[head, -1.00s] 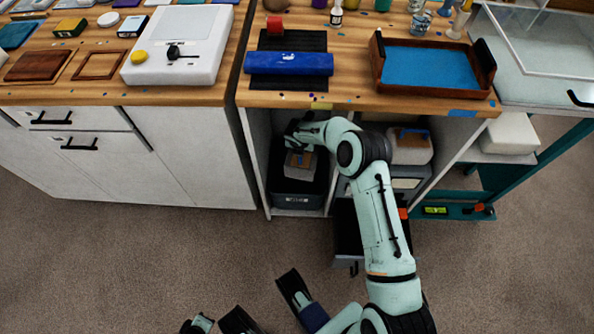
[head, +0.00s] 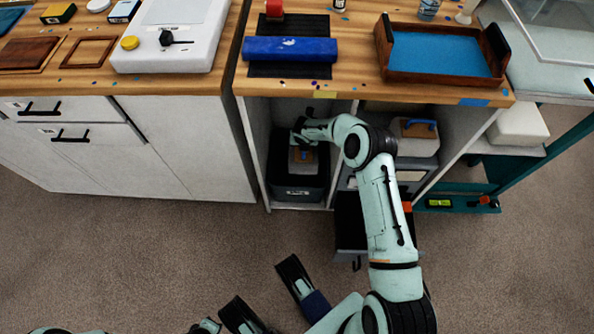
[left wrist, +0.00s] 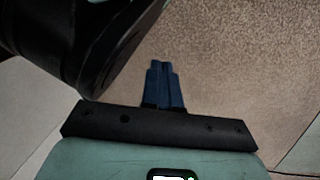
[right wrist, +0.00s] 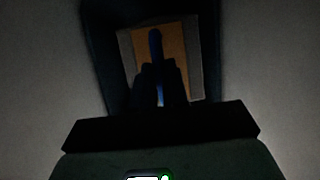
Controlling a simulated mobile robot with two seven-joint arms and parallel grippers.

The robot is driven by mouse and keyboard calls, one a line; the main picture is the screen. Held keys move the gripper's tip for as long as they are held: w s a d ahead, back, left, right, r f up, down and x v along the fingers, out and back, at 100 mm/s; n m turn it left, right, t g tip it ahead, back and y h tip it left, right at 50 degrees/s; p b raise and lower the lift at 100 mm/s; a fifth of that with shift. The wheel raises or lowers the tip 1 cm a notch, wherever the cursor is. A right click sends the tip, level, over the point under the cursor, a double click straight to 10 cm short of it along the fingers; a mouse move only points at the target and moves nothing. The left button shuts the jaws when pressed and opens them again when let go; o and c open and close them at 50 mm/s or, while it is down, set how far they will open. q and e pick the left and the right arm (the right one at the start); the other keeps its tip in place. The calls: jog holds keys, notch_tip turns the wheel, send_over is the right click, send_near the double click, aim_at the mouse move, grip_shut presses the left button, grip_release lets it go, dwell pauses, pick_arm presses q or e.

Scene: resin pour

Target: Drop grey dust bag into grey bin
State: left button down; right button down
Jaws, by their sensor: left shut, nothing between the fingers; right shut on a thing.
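The grey dust bag (head: 302,159) has an orange-brown panel and a blue handle. My right gripper (head: 303,139) is shut on the handle, with the bag hanging below the fingers. The bag is at the mouth of the dark grey bin (head: 298,192), which stands in the left lower bay of the bench. In the right wrist view the bag (right wrist: 189,55) is framed by the bin's dark walls (right wrist: 106,60); its lower part is hidden, and I cannot tell if it touches the bottom. My left gripper (left wrist: 164,78) is shut and empty above the carpet.
The bench top (head: 350,90) overhangs the bay. A second bag with a blue handle (head: 416,136) sits in the right bay, above a grey drawer or box. A blue roll (head: 290,50) and a blue-lined wooden tray (head: 440,62) lie on top.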

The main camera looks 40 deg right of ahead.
pick_arm(q)
jog(key=shift+s+f, duration=0.3)
jog(key=shift+s, duration=0.1)
pick_arm(e)
jog(key=shift+f, duration=0.35)
